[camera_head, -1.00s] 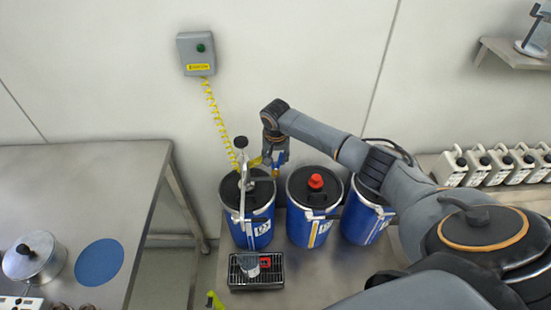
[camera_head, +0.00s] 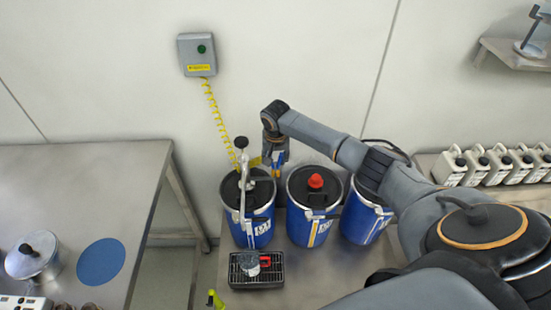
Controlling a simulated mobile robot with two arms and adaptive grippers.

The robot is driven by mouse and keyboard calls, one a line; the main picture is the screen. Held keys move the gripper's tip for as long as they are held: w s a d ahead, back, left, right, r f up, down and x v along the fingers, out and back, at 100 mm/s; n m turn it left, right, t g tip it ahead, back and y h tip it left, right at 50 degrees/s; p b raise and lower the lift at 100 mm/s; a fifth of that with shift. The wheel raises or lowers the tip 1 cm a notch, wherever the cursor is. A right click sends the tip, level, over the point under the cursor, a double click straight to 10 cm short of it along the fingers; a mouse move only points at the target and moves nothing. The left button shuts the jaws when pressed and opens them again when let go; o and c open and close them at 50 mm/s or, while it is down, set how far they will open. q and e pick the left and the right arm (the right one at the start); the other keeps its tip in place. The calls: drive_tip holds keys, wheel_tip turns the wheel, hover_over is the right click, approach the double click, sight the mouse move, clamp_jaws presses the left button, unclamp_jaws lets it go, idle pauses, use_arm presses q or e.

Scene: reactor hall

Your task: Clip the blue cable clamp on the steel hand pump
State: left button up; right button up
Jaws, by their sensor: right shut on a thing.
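The steel hand pump (camera_head: 243,188), with a black knob on top, stands upright on the lid of the left blue drum (camera_head: 256,222). My right gripper (camera_head: 278,165) points down just right of the pump, over the drum's back right side. It is shut on a small blue thing, which looks like the blue cable clamp (camera_head: 279,158). The gripper hides much of the clamp, and I cannot tell whether it touches the pump. The coiled yellow cable (camera_head: 215,110) hangs from a grey wall box (camera_head: 196,54) down to near the pump. My left gripper is not in view.
A drum with a red cap (camera_head: 315,181) and a third drum (camera_head: 364,225) stand to the right. A black drip tray (camera_head: 256,283) with a small cup (camera_head: 249,262) lies in front. White canisters (camera_head: 490,165) line the right. A steel table (camera_head: 60,185) stands left.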

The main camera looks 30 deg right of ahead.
drive_tip(key=shift+f, duration=0.6)
idle(0.3)
drive_tip(key=o, duration=1)
wheel_tip(320, 180, up, 12)
drive_tip(key=s+a, duration=0.1)
drive_tip(key=s, duration=0.1)
drive_tip(key=shift+a, duration=0.15)
drive_tip(key=shift+f, duration=0.1)
